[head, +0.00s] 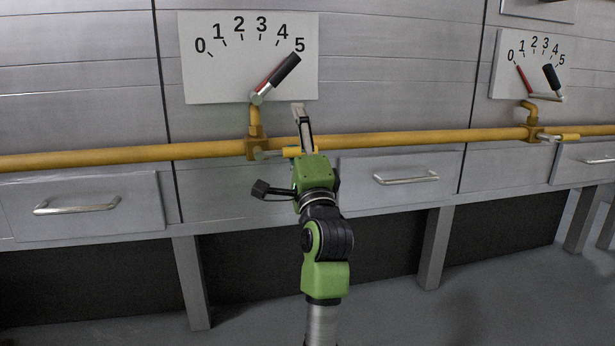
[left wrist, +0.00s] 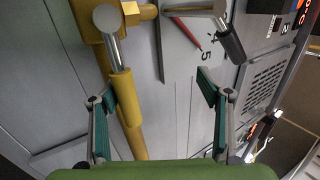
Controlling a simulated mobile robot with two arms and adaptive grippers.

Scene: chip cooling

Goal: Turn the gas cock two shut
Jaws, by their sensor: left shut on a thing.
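The nearer gas cock (head: 256,147) sits on the yellow pipe below the large dial, and its lever points right. I cannot read a number on it. Its yellow handle (left wrist: 125,98) also shows in the left wrist view, at the end of a metal rod. My left gripper (head: 303,118) is at this handle, in front of the pipe. In the wrist view the gripper's fingers (left wrist: 166,88) stand apart, with the handle at the left finger. The gripper is shut on the handle; the contact is partly hidden. My right gripper is not in view.
A large dial (head: 222,70) hangs above, with a black-handled lever (head: 287,67) near 5. A second dial (head: 510,78) and another gas cock (head: 535,133) are at the right. The yellow pipe (head: 120,155) runs across the cabinet front, above drawers with handles (head: 405,178).

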